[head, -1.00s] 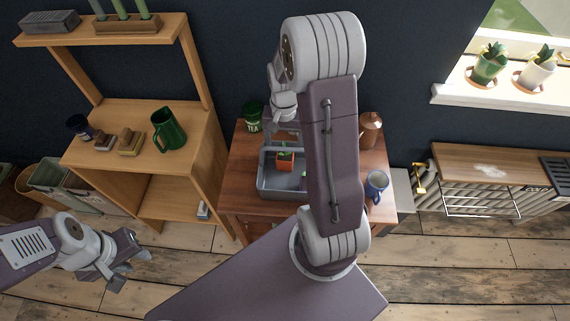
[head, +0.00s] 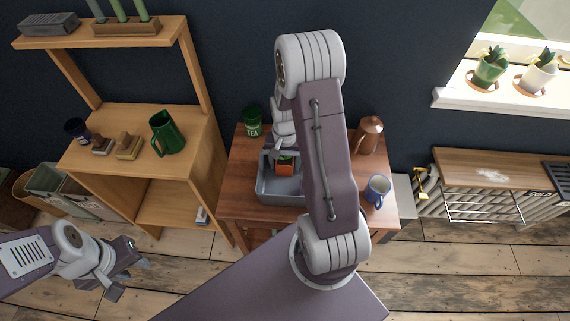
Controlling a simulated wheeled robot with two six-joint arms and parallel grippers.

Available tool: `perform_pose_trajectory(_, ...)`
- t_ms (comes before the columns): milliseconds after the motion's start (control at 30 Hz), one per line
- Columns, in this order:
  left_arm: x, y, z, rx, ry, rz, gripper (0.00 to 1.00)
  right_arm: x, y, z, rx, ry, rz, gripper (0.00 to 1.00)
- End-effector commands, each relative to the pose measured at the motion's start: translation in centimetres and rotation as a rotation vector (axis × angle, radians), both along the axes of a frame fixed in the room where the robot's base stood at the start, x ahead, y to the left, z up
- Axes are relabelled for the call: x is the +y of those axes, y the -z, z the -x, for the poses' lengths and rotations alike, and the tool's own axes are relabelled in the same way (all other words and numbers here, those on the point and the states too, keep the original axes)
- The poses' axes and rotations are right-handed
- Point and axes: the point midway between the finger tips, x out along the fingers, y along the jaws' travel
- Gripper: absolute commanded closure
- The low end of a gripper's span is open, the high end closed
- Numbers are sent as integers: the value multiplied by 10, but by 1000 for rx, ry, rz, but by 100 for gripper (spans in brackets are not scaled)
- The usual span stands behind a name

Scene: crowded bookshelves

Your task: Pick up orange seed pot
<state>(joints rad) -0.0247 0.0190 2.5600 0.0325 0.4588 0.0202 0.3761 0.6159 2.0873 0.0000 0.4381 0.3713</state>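The small orange seed pot (head: 285,168) with a green sprout sits in a grey tray (head: 279,199) on the brown wooden table. My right gripper (head: 282,152) reaches down over the tray from behind my raised arm and is right at the pot, covering its upper part. Its fingers are small and partly hidden, so I cannot tell whether they are open or touch the pot. My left gripper (head: 124,272) is open and empty, low at the left, above the floor and away from the table.
A green tea tin (head: 252,121) stands behind the tray. A copper-brown pot (head: 369,135) and a blue mug (head: 377,190) stand on the table's right side. A wooden shelf unit with a green jug (head: 167,133) is at the left. My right arm hides the table's middle.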

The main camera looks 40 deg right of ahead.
Motion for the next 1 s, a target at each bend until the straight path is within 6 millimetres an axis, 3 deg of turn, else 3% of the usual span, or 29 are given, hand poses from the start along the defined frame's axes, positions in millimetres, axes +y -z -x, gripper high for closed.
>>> perform_pose_trajectory(33,0,0,0,0,0,0,66,0,0,0,0,0,0,55)
perform_pose_trajectory(200,0,0,0,0,0,0,66,0,0,0,0,0,0,99)
perform_pose_trajectory(433,0,-1,0,0,0,0,66,0,-2,0,-1,0,1,99)
perform_pose_trajectory(567,0,-4,0,0,0,0,66,0,-14,-1,-3,0,1,99)
perform_pose_trajectory(1000,0,-28,0,0,0,0,66,0,-120,-1,-5,0,2,99)
